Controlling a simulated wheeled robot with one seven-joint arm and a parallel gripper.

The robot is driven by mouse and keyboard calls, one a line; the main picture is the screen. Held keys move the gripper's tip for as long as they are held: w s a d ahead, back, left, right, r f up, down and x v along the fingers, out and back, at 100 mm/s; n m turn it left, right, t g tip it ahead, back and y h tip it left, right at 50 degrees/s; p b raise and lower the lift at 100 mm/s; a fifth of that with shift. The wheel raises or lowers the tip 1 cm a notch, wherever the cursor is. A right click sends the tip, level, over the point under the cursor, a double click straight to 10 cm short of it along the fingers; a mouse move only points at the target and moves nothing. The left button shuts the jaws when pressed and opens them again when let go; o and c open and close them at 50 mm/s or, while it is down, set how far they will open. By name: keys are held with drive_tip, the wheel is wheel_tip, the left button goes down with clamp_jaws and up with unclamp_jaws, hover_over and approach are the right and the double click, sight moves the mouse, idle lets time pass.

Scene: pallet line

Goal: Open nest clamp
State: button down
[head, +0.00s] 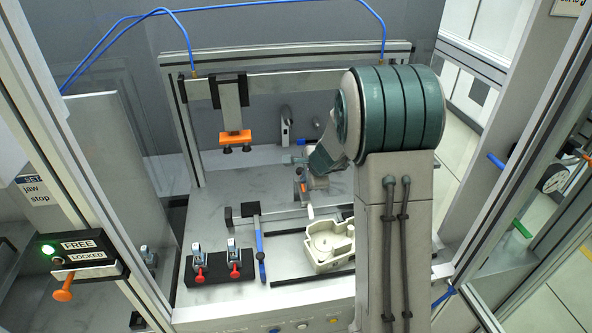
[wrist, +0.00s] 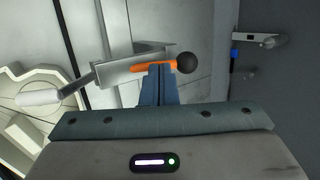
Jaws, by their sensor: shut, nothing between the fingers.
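The nest clamp (wrist: 125,68) shows in the wrist view as a grey metal bracket with an orange lever (wrist: 148,68) ending in a black ball knob (wrist: 187,63). Its arm slants left to a pale round-ended tip (wrist: 38,98) that lies over the beige housing (wrist: 20,85). My gripper (wrist: 159,70) is shut and empty, its fingertips right at the orange lever; I cannot tell whether they touch it. In the head view my arm partly hides the clamp, and the beige housing (head: 322,259) sits in front of it.
Two small red-tipped toggle clamps (head: 234,270) stand on a black block at front left. A FREE/LOCKED box (head: 78,247) glows green at FREE. Frame posts flank the bench.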

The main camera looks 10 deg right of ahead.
drive_tip(key=shift+w+f+b, duration=0.35)
drive_tip(key=shift+b, duration=0.05)
drive_tip(key=shift+d, duration=0.1)
drive_tip(key=shift+s+r, duration=0.1)
drive_tip(key=w+r+p+v, duration=0.1)
drive_tip(key=p+v, duration=0.1)
drive_tip(key=v, duration=1.2)
drive_tip(key=s+a+n+g+h, duration=0.1)
drive_tip(key=s+a+n, duration=0.1)
drive_tip(key=s+n, duration=0.7)
drive_tip(key=s+a+n+g+h+b, duration=0.1)
drive_tip(key=s+a+n, duration=0.2)
drive_tip(key=s+n, duration=0.6)
drive_tip(key=s+r, duration=0.1)
drive_tip(key=s, duration=0.9)
drive_tip(key=shift+a+g+b, duration=0.3)
drive_tip(key=shift+g, duration=0.1)
